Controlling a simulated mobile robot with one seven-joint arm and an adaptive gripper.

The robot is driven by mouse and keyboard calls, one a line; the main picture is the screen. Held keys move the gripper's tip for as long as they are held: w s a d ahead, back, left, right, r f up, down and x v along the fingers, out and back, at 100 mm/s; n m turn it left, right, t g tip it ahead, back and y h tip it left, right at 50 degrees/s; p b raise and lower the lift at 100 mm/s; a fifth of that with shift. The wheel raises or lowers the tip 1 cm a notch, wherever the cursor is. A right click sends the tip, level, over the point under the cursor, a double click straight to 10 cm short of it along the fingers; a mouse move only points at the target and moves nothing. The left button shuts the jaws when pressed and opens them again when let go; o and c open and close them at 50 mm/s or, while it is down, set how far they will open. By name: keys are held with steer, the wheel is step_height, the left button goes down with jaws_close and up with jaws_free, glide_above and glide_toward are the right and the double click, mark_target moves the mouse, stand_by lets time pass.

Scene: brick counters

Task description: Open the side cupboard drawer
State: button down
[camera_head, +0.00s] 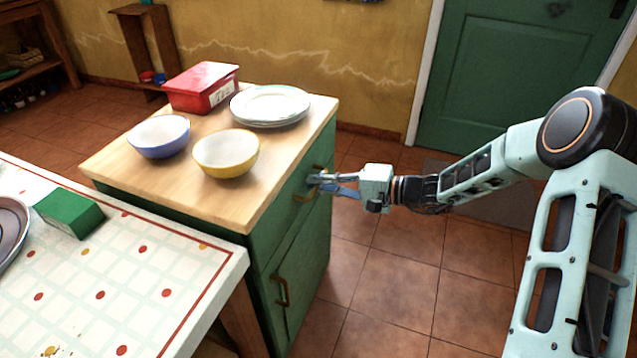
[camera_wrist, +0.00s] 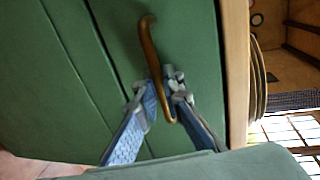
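The green side cupboard (camera_head: 318,248) has a wooden top, with a drawer (camera_head: 283,212) in its upper right face. The drawer front looks flush with the cupboard face. Its brass handle (camera_head: 300,197) also shows in the wrist view (camera_wrist: 149,42), where it runs down between my fingers. My gripper (camera_head: 318,180) is at this handle, and in the wrist view its blue-padded fingers (camera_wrist: 160,90) are close on both sides of the bar, with little gap.
A lower door with a brass handle (camera_head: 282,291) is below the drawer. Bowls (camera_head: 226,155), stacked plates (camera_head: 270,105) and a red box (camera_head: 203,88) stand on top. A tiled counter (camera_head: 130,290) is at the near left. The floor (camera_head: 400,270) right of the cupboard is clear.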

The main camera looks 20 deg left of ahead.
stand_by(0.4)
steer(key=f+v, duration=0.3)
steer(key=v, duration=1.1)
steer(key=d+f+v, duration=0.1)
steer(key=f+v, duration=0.1)
steer(key=v, duration=1.2)
steer(key=shift+s+d+f, duration=0.25)
steer(key=shift+s+f, duration=0.05)
steer(key=shift+f, duration=0.05)
steer(key=c, duration=2.3)
jaws_free()
steer(key=shift+c, duration=0.2)
steer(key=v, duration=1.2)
steer(key=shift+s+a, duration=0.1)
steer(key=shift+a, duration=0.05)
